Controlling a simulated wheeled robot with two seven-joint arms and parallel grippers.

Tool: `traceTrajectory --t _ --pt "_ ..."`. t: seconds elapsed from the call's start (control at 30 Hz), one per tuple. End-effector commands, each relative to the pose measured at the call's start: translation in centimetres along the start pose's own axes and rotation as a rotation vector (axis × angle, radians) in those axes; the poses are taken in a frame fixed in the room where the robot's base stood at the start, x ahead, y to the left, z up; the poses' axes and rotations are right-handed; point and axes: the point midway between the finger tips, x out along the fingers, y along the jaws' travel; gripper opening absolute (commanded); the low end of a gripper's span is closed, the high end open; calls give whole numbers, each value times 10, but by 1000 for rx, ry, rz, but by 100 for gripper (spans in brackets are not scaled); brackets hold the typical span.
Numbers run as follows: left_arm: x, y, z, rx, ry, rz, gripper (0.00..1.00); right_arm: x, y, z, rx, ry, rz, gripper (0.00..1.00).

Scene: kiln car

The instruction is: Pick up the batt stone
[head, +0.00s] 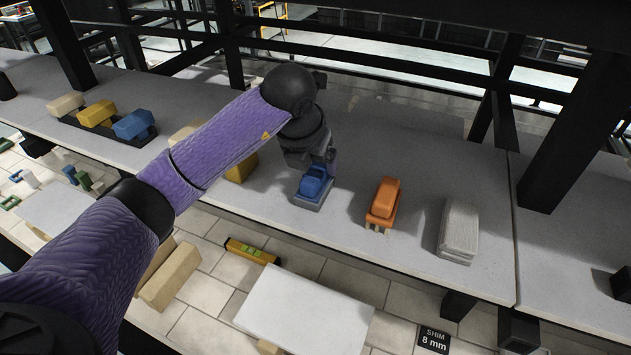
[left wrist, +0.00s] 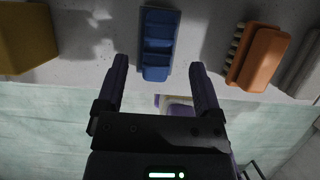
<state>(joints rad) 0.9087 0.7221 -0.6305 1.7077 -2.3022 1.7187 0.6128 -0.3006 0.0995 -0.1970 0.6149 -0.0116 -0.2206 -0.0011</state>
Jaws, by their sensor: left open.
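Nothing in view is labelled as the batt stone. The likeliest is the block with a blue grip on a grey base (head: 313,187) on the grey shelf, but I cannot be sure. It shows in the left wrist view as a blue piece (left wrist: 158,38) with recesses, just beyond and between the fingertips. My left gripper (head: 318,160) is open and empty, close above and behind that block in the head view. In the left wrist view its two fingers (left wrist: 160,72) stand apart, with the blue piece clear of both. The gripper hides part of it in the head view. My right gripper is not in view.
An orange-handled brush (head: 384,200) and a grey-white slab stack (head: 459,231) stand to the right on the shelf (head: 400,150). A yellow block (head: 241,168) is to the left, partly behind my arm. Dark posts (head: 572,130) rise at the right. A spirit level (head: 252,251) lies lower down.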

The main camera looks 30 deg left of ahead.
Motion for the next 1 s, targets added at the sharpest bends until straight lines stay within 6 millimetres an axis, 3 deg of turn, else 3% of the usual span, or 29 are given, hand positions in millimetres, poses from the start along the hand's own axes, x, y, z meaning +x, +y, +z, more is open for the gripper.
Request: traceTrajectory --t 0.2,0.43,0.83,1.0 --pt "39 0 -2 -1 5 -2 85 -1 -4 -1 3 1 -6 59" --pt "42 1 -1 0 3 -1 85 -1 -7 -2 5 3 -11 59" --pt "42 1 -1 0 3 -2 3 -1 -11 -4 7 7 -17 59" --pt "42 1 -1 -1 3 -2 0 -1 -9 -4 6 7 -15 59"
